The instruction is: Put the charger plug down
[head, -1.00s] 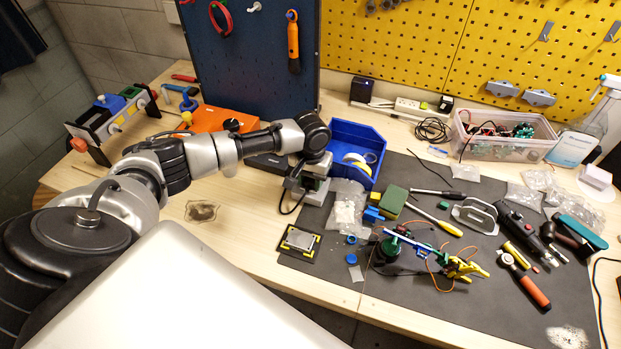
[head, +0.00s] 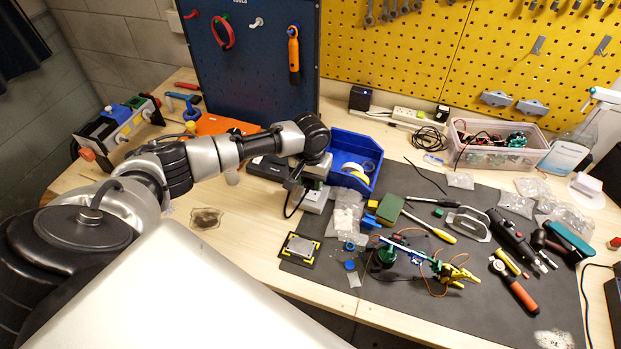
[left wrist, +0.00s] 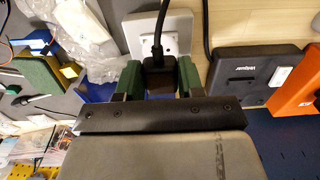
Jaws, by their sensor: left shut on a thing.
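My left gripper (head: 306,180) is shut on the black charger plug, just left of the blue bin. In the left wrist view the plug (left wrist: 159,78) sits between the two green finger pads, with its black cable running up from it. A white socket block (left wrist: 160,34) is right beside the plug in that view. It also shows under the gripper in the head view (head: 315,203). I cannot tell whether the plug touches the block. My right gripper is not in view.
The blue bin (head: 374,150) with tape rolls stands close right of the gripper. A black box (head: 268,167) is close left. Plastic bags (head: 346,216) and a black-yellow plate (head: 299,249) lie in front. Tools crowd the grey mat; bare wood (head: 240,225) is free at left.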

